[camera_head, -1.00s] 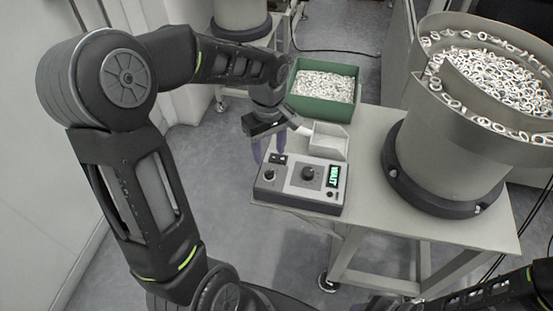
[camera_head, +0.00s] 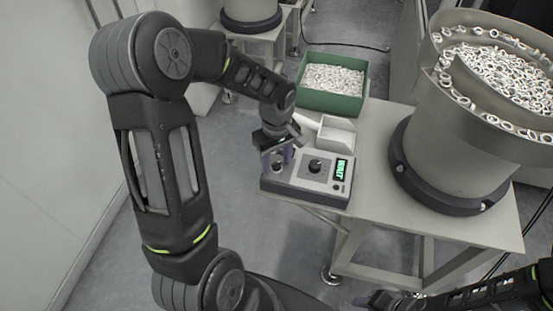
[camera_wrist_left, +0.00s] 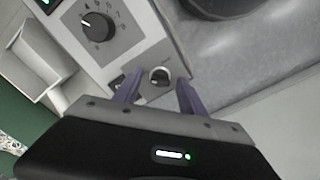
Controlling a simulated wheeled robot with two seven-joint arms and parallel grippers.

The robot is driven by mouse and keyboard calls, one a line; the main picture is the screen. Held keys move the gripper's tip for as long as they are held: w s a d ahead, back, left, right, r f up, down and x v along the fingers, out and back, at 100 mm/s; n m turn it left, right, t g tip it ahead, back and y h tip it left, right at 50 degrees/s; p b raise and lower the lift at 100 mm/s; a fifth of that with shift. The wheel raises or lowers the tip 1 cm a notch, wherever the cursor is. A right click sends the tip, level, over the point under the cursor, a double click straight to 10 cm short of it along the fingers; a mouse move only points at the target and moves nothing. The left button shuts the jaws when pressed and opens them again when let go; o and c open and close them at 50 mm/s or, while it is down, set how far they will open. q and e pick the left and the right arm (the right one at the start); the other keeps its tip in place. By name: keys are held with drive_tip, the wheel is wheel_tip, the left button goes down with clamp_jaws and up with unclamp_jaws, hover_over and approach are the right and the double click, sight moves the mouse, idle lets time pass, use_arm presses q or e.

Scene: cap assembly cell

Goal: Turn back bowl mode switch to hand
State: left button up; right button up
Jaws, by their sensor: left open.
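The control box (camera_head: 308,191) stands at the table's front left, with a large dial (camera_head: 316,166) and a lit green display (camera_head: 342,169). In the left wrist view a small round switch knob (camera_wrist_left: 160,76) with a pale pointer sits on the box near its edge, beside a black rocker switch (camera_wrist_left: 122,82). My left gripper (camera_head: 276,160) is open over the box's left end. In the left wrist view its purple fingertips (camera_wrist_left: 158,88) lie either side of the small knob; contact cannot be told. My right gripper (camera_head: 378,300) is partly visible at the bottom edge, its jaws unclear.
A white scoop (camera_head: 336,134) lies just behind the box. A green bin (camera_head: 331,103) of white rings is farther back. A large feeder bowl (camera_head: 450,150) with rings fills the table's right side. Another round base (camera_head: 250,22) stands at the back. Floor left of the table is clear.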

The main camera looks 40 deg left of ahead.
use_arm(q)
drive_tip(key=shift+c, duration=0.4)
clamp_jaws()
